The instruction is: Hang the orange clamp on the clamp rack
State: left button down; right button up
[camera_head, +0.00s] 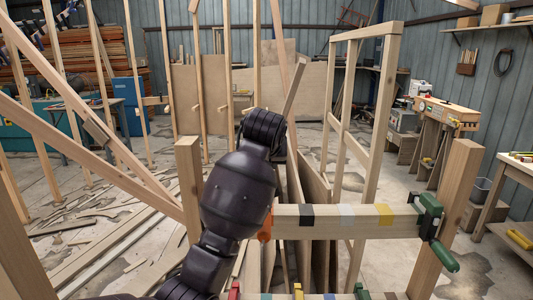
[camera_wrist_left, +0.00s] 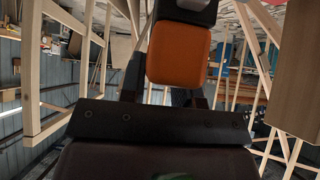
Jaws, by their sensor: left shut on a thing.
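The orange clamp shows in the left wrist view as an orange block (camera_wrist_left: 178,55) with a dark part above it. My left gripper (camera_wrist_left: 166,92) is shut on it. In the head view my left arm hides the gripper; a small orange piece (camera_head: 265,226) shows at the arm's right edge, by the left end of a wooden beam (camera_head: 335,221) with black, pale and yellow bands. A green clamp (camera_head: 431,216) sits on that beam's right end. Red, yellow and green clamp tops (camera_head: 298,291) line a lower rail at the bottom edge, perhaps the clamp rack. My right gripper is out of view.
Wooden posts stand left (camera_head: 190,190) and right (camera_head: 447,220) of the banded beam. Leaning panels (camera_head: 312,195) lie behind it. A tall wooden frame (camera_head: 365,120) stands beyond. Timber offcuts lie on the floor at left.

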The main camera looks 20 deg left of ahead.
pick_arm(q)
jog(key=shift+r, duration=0.2)
jog(key=shift+s, duration=0.1)
jog(key=shift+f, duration=1.1)
jog(key=shift+f, duration=0.45)
dwell(0.3)
jog(key=shift+f, duration=1.35)
jog(key=shift+f, duration=0.25)
jog(key=shift+d+f+b, duration=0.1)
jog(key=shift+f+b, duration=0.25)
jog(key=shift+f, duration=0.8)
jog(key=shift+f, duration=0.3)
